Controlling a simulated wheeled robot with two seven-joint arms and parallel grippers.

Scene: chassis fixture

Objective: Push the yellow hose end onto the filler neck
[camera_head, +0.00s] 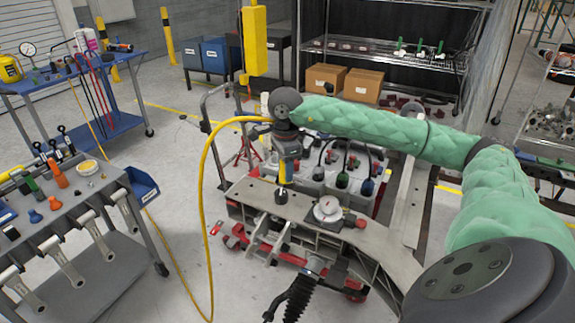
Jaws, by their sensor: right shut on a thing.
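My right arm, in a green sleeve, reaches in from the right. Its gripper (284,160) points down over the chassis fixture and is shut on the yellow hose end (283,172), which shows below the jaws. The yellow hose (204,190) arcs left from near my wrist and drops to the floor. The dark filler neck (281,195) stands on the fixture's flat plate (256,194), directly under the hose end. The hose end's lower edge looks very near or at the neck; I cannot tell whether they touch. My left gripper is out of view.
A round white-faced gauge (327,209) sits right of the neck. Bottles with black hoses (342,180) stand behind it. A black ribbed boot (299,296) is in front. A tool cart (75,210) stands at left; a yellow post (255,40) hangs behind my wrist.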

